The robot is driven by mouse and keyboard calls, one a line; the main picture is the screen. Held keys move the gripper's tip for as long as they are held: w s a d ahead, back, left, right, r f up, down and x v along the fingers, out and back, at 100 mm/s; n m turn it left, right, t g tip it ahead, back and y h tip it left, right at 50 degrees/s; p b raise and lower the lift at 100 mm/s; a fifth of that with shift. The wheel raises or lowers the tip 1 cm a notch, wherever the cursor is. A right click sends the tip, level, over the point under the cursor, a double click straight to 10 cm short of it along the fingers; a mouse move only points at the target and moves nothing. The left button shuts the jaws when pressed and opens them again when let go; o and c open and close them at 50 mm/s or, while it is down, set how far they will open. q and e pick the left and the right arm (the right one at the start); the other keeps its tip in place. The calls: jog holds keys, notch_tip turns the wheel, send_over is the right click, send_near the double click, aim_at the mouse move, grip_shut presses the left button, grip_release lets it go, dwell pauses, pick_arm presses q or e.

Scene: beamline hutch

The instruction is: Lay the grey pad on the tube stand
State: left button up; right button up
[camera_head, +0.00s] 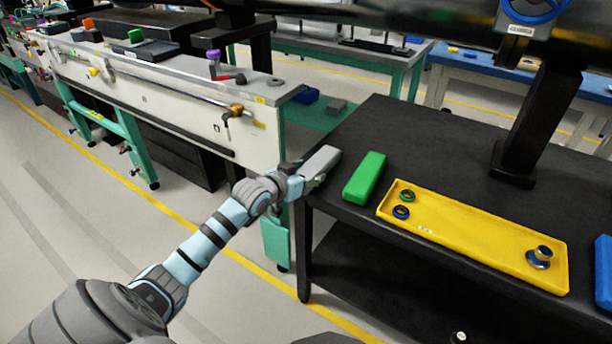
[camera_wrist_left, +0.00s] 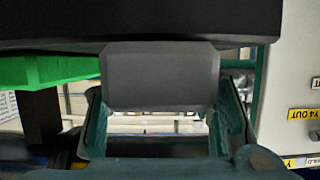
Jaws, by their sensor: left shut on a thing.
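My left gripper (camera_head: 304,176) is shut on the grey pad (camera_head: 321,161), at the left edge of a black table (camera_head: 375,135). A black post (camera_head: 533,125) stands on this table below a large dark tube; I take these to be the tube stand. In the left wrist view the grey pad (camera_wrist_left: 160,78) sits between the fingers of my left gripper (camera_wrist_left: 162,128), close to a dark surface at the top. I cannot tell whether the pad touches the table. My right gripper is not in view.
A green block (camera_head: 364,178) lies just right of the pad. A yellow tray (camera_head: 470,236) with rings and a metal knob lies along the table's front. A white-sided bench (camera_head: 190,115) with green legs stands left, across a gap. The tabletop behind the green block is bare.

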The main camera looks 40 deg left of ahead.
pick_arm(q)
jog(key=o, duration=1.6)
jog(key=shift+f, duration=0.1)
jog(key=shift+o, duration=0.2)
jog(key=shift+s, duration=0.15)
jog(key=a+p+v, duration=0.1)
jog(key=p+v, duration=1.1)
jog(key=v, duration=0.2)
jog(key=shift+d+r, duration=0.35)
jog(key=shift+d, duration=0.05)
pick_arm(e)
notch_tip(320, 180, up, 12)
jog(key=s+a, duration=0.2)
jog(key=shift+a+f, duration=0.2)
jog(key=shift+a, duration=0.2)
